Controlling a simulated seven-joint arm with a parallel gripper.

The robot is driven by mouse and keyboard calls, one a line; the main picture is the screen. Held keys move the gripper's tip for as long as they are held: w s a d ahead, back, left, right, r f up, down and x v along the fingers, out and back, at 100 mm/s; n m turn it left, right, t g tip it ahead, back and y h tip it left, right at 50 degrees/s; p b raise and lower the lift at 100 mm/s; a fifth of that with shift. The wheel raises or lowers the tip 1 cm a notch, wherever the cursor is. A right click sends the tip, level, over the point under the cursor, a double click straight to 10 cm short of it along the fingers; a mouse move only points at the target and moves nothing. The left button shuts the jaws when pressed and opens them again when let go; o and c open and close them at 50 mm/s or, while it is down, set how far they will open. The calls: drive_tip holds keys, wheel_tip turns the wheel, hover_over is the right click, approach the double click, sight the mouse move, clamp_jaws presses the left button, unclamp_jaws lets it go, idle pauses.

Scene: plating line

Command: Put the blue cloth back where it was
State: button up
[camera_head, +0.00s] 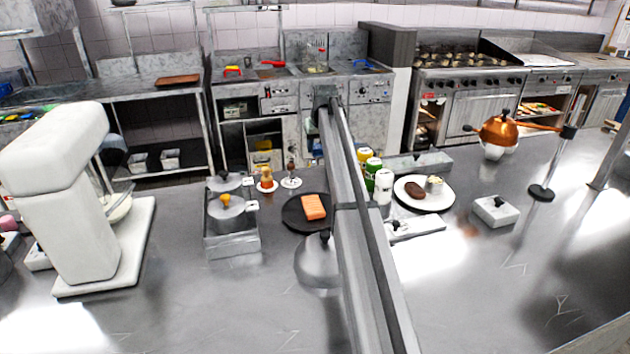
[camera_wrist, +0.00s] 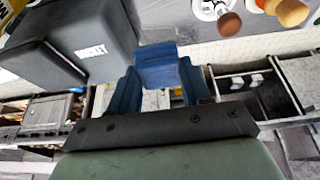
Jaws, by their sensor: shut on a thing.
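In the wrist view my gripper (camera_wrist: 158,88) has its two blue fingers on either side of a blue folded piece, the blue cloth (camera_wrist: 157,60), and is shut on it. The cloth looks like a small thick block at the fingertips. What lies directly beneath it is hidden by the gripper. In the head view my arm rises through the middle of the picture, and I cannot make out the fingers or the cloth there.
A dark plate with an orange block (camera_head: 314,207), a lidded pot (camera_head: 229,212) and a silver dome (camera_head: 317,262) stand left of my arm. Bottles (camera_head: 383,186) and a white plate (camera_head: 440,204) stand right. A white mixer (camera_head: 65,195) is far left. The front counter is mostly clear.

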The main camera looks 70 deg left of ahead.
drive_tip(key=shift+s+a+f, duration=0.1)
drive_tip(key=shift+s+f, duration=0.1)
drive_tip(key=shift+s, duration=0.15)
drive_tip(key=shift+f, duration=4.9)
drive_tip(key=shift+f, duration=0.1)
drive_tip(key=o, duration=1)
drive_tip(key=v, duration=1.2)
